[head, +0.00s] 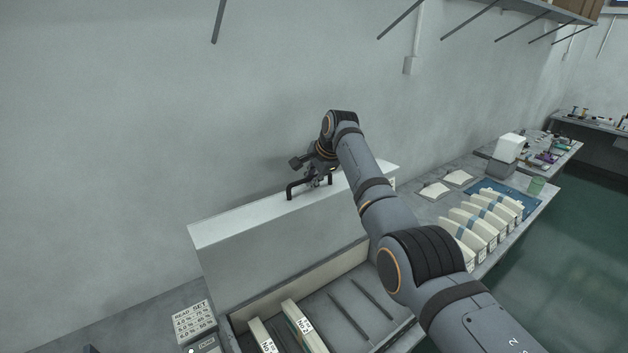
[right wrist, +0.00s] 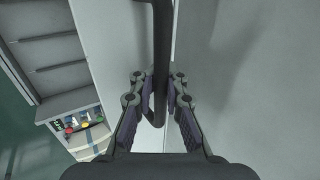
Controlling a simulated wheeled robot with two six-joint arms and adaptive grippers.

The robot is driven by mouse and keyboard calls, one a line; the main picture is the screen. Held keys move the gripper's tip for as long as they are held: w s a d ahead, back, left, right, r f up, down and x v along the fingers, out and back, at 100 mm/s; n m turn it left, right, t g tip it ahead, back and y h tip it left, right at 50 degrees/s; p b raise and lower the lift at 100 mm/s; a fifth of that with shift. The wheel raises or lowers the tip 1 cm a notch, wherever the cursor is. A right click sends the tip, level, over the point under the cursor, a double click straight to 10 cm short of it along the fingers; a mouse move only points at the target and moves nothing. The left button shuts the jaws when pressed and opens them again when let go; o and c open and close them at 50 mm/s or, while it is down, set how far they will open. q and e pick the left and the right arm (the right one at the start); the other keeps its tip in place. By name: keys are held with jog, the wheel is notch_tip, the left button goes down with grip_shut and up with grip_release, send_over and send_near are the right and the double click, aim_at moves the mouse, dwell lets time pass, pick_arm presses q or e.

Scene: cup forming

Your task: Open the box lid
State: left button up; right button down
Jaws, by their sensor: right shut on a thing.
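The box (head: 340,293) stands on the bench with its white lid (head: 235,228) raised up at the back, near the wall. A black bar handle (head: 300,187) is fixed on the lid's edge. My right gripper (head: 318,180) is at the handle. In the right wrist view the fingers of my right gripper (right wrist: 158,85) are shut on the dark handle bar (right wrist: 162,45), which passes between them. The pale lid (right wrist: 110,40) shows left of the bar there. My left gripper is in neither view.
Inside the box are cream file-like blocks (head: 303,327) and thin dark dividers. The wall is close behind the lid.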

jog(key=shift+w+r, duration=0.1)
jog(key=shift+r, duration=0.05)
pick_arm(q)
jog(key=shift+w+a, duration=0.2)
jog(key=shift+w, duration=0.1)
pick_arm(e)
jog(key=shift+r, duration=0.1)
jog(key=c, duration=1.4)
grip_release()
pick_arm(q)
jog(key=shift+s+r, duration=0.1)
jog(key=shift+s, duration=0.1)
pick_arm(e)
jog(key=shift+s, duration=0.2)
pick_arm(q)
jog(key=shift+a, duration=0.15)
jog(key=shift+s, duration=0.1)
